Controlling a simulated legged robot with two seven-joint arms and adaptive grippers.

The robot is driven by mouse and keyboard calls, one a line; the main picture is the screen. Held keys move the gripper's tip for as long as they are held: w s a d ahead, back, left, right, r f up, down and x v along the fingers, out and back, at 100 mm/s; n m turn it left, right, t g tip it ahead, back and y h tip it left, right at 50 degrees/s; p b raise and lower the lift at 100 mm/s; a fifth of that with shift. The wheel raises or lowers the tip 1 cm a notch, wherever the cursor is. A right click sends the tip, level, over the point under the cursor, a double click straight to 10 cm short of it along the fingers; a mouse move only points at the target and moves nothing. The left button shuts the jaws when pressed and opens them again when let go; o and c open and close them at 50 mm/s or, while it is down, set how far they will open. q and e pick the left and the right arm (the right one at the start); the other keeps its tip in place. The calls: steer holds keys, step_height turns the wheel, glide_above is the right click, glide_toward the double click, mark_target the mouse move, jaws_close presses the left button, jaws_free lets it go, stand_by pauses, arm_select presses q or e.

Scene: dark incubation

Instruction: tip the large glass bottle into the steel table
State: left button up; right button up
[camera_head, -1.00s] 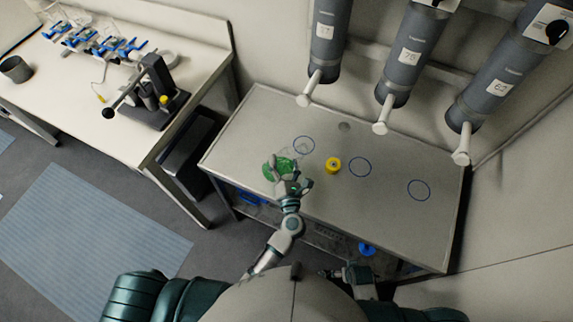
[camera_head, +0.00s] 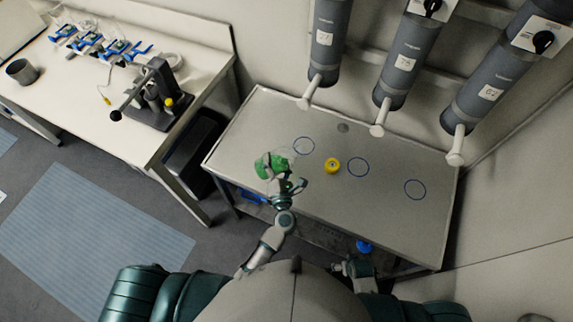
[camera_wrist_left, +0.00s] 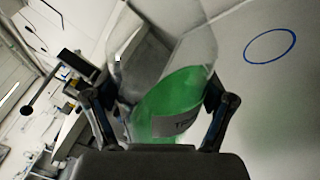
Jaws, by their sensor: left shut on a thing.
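The large glass bottle (camera_head: 268,164) is clear, with green liquid inside and a label. It is over the left part of the steel table (camera_head: 385,215). My left gripper (camera_head: 285,183) is shut on it. In the left wrist view the bottle (camera_wrist_left: 168,100) sits between both fingers (camera_wrist_left: 160,122), and its liquid surface slants across it, so it looks tilted. The green lies at its left end and the clear part points to the upper right. I cannot tell whether it touches the table. My right gripper (camera_head: 345,268) is low at the table's front edge, its fingers unclear.
A yellow round cap-like piece (camera_head: 332,166) stands on the table beside blue circle marks (camera_head: 358,167). Grey cylinders with white nozzles (camera_head: 401,65) hang over the back edge. A white bench (camera_head: 90,105) with lab gear stands left. The table's right side is clear.

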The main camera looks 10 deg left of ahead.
mark_target(273, 157)
arm_select(q)
steer(key=shift+a, duration=0.2)
steer(key=shift+d+r+m+p, duration=0.15)
steer(key=shift+r+m+p, duration=0.6)
steer(key=shift+p, duration=0.5)
steer(key=shift+r+m+p, duration=0.15)
steer(key=shift+m+p, duration=0.1)
steer(key=shift+p, duration=0.1)
steer(key=shift+s+a+r+m+p, duration=0.1)
steer(key=shift+a+r+m+p, duration=0.4)
steer(key=shift+p, duration=0.65)
steer(key=shift+r+m+p, duration=0.2)
steer(key=shift+m+p, duration=0.25)
steer(key=shift+m, duration=0.05)
